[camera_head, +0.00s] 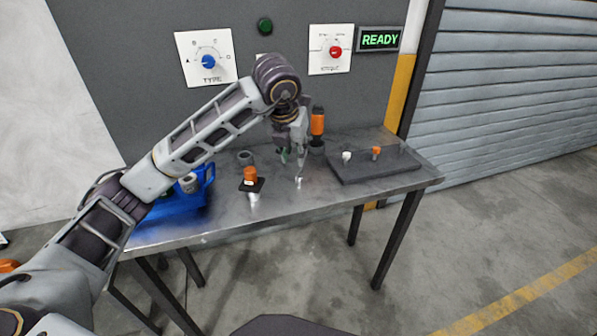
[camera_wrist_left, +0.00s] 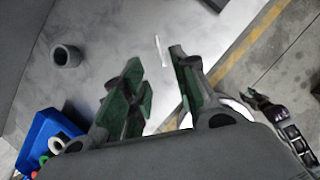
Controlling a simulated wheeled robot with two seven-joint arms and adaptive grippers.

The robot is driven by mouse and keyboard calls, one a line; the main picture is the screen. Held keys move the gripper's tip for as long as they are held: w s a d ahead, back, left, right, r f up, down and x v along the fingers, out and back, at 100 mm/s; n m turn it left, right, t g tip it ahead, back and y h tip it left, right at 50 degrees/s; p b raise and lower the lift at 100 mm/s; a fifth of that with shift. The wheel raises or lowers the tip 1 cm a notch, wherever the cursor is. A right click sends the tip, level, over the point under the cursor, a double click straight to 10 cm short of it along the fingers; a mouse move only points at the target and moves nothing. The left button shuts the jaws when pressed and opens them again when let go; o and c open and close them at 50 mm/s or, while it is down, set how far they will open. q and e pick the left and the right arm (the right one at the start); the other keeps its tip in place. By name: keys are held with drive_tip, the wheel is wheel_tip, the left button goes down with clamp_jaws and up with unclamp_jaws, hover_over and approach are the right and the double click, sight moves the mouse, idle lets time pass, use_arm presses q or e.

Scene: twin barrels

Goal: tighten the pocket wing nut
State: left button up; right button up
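My left gripper (camera_head: 291,154) points down over the middle of the metal table (camera_head: 222,218). Its green-padded fingers are apart in the left wrist view (camera_wrist_left: 152,95), with nothing held between them. A small, slim pale piece (camera_head: 298,182) is on the table just below the fingertips. It also shows beyond the finger gap in the wrist view (camera_wrist_left: 162,50). A dark board (camera_head: 365,169) to the right carries a small white piece (camera_head: 346,156) and a small orange piece (camera_head: 376,152). I cannot tell which piece is the pocket wing nut.
An orange-topped piece with a black plate (camera_head: 250,178) and a grey ring-shaped cup (camera_head: 245,158) stand left of the gripper. An orange and black bottle-like object (camera_head: 317,126) stands behind it. A blue bin (camera_head: 184,207) is at the left. A panel with dials and a READY sign (camera_head: 380,39) is behind.

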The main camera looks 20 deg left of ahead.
sight(299, 172)
use_arm(q)
drive_tip(key=x, duration=0.8)
drive_tip(key=shift+b, duration=0.4)
drive_tip(key=shift+w+f, duration=0.3)
drive_tip(key=shift+f, duration=0.3)
drive_tip(key=shift+w+f, duration=0.1)
drive_tip(key=shift+f, duration=0.15)
use_arm(e)
drive_tip(key=r, duration=0.1)
drive_tip(key=a+r, duration=0.1)
drive_tip(key=shift+r, duration=0.4)
use_arm(q)
clamp_jaws()
use_arm(e)
drive_tip(key=shift+w+r, duration=0.15)
drive_tip(key=shift+w, duration=0.25)
